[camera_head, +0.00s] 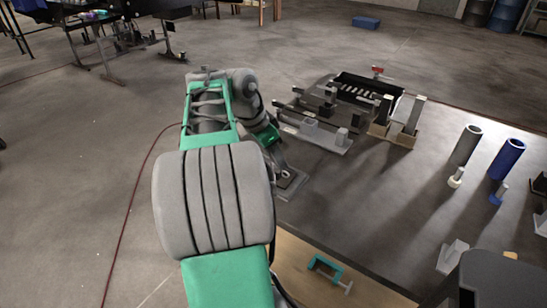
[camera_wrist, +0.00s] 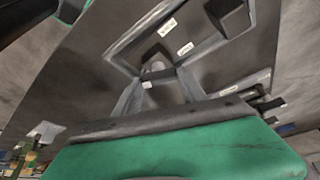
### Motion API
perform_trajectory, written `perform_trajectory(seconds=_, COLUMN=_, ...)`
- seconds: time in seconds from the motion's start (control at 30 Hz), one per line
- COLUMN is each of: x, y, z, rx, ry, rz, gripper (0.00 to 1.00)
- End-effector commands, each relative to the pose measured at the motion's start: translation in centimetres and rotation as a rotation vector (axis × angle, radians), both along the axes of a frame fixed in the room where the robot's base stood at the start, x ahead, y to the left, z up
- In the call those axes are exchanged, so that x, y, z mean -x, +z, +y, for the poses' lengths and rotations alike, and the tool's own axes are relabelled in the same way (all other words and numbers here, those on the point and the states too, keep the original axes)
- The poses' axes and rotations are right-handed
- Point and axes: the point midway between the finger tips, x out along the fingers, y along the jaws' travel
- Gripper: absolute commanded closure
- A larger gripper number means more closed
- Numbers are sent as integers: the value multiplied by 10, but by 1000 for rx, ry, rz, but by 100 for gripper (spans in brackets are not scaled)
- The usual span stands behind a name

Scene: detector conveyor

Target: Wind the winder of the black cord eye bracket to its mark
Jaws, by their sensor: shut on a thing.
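My arm reaches out over the left edge of the dark table in the head view. My gripper (camera_wrist: 160,74) is shut at a small pale-tipped piece, seemingly the winder (camera_wrist: 158,66), low over a dark plate with raised edges and white labels. This looks like the black cord eye bracket (camera_wrist: 125,58). In the head view, a grey-black base plate (camera_head: 292,184) shows beside my gripper, partly hidden by my arm. The winder's mark cannot be made out, and the fingers hide part of the held piece.
Several grey and black fixtures (camera_head: 322,136) stand behind my gripper. Tan-based posts (camera_head: 408,138), a grey cylinder (camera_head: 467,146) and a blue cylinder (camera_head: 507,160) stand to the right. A teal clamp-like piece (camera_head: 326,266) lies on the wooden surface in front. The table's middle is largely clear.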

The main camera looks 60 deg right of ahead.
Motion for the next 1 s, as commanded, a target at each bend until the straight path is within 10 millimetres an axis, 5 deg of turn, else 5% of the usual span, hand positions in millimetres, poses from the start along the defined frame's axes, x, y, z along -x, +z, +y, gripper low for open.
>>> perform_trajectory(seconds=0.53, x=3, y=-2, z=1, rx=2, ry=407, rz=-1, gripper=92)
perform_trajectory(seconds=1.0, x=3, y=0, z=1, rx=0, ry=523, rz=0, gripper=92)
